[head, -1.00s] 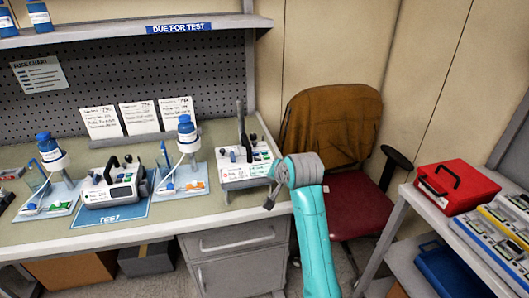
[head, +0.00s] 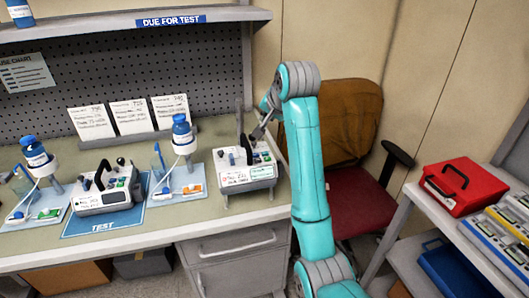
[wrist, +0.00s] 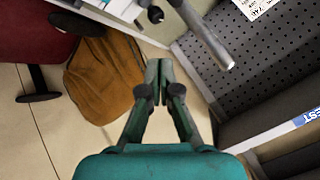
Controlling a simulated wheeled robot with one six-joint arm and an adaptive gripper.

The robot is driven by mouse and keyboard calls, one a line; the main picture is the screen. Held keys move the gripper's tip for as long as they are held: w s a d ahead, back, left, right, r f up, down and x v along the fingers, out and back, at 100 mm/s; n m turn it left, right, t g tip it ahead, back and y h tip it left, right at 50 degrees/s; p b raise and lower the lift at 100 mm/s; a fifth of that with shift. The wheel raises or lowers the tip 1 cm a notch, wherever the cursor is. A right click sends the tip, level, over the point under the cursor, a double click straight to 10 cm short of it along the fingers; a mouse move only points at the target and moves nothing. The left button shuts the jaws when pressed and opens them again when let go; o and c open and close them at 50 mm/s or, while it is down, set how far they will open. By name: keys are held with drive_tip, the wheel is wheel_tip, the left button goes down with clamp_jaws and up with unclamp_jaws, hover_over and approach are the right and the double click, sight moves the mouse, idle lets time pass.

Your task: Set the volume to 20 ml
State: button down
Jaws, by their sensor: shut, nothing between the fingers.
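A white and grey infusion pump (head: 103,192) with a black handle, knobs and green buttons sits on the blue TEST mat (head: 88,226). A second pump-like unit (head: 246,177) with a white labelled front stands at the bench's right end. My gripper (head: 258,132) is at the upper right of this second unit, close to its top. I cannot tell in the head view if they touch. In the wrist view my gripper (wrist: 164,64) has its fingertips together and holds nothing. Part of a white unit (wrist: 115,6) with a dark knob shows beyond them. Volume readings are too small to read.
A grey pole (wrist: 205,38) stands close to the right of my fingers in the wrist view. Blue-capped bottles (head: 183,134) stand on holders along the bench. A chair (head: 345,185) and a red case (head: 459,186) are at the right.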

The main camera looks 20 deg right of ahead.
sight(266, 153)
drive_tip(key=shift+f, duration=4.45)
drive_tip(key=shift+f, duration=0.1)
drive_tip(key=shift+f, duration=0.25)
drive_tip(key=shift+f, duration=0.5)
drive_tip(key=shift+r, duration=0.9)
drive_tip(key=shift+r, duration=0.1)
